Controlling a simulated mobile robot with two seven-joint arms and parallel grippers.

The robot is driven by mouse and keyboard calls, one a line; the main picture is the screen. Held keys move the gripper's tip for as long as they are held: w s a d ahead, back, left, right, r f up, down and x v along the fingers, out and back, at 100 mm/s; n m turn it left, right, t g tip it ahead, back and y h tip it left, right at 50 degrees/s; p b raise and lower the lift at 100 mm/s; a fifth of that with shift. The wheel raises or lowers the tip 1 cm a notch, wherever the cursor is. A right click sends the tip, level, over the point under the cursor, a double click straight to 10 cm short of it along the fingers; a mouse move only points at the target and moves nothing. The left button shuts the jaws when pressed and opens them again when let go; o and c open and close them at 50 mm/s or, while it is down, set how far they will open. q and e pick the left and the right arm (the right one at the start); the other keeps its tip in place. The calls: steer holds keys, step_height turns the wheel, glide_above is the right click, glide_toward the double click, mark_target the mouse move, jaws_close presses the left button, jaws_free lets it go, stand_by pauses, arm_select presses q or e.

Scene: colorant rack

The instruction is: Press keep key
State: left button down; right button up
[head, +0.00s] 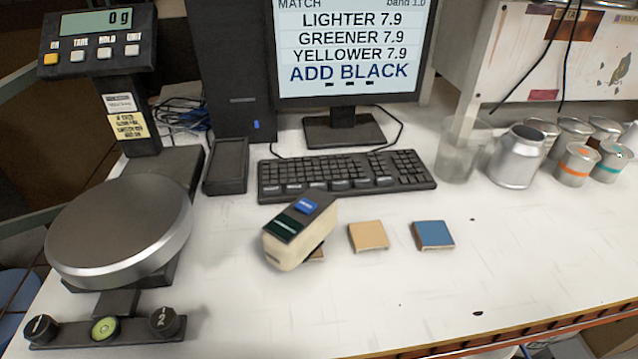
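A black keyboard (347,174) lies on the white bench below the monitor. Several larger, lighter keys stand in its front row, with labels too small to read, so I cannot tell which one is the keep key. The monitor (350,50) shows "MATCH", "LIGHTER 7.9", "GREENER 7.9", "YELLOWER 7.9" and "ADD BLACK". Neither of my grippers is in view.
A cream and black handheld device (300,230) with a blue button stands in front of the keyboard. Tan (369,235) and blue (433,234) tiles lie beside it. A scale (120,225) reading 0 g is left. Cups and cans (577,165) stand right. The front right bench is mostly clear.

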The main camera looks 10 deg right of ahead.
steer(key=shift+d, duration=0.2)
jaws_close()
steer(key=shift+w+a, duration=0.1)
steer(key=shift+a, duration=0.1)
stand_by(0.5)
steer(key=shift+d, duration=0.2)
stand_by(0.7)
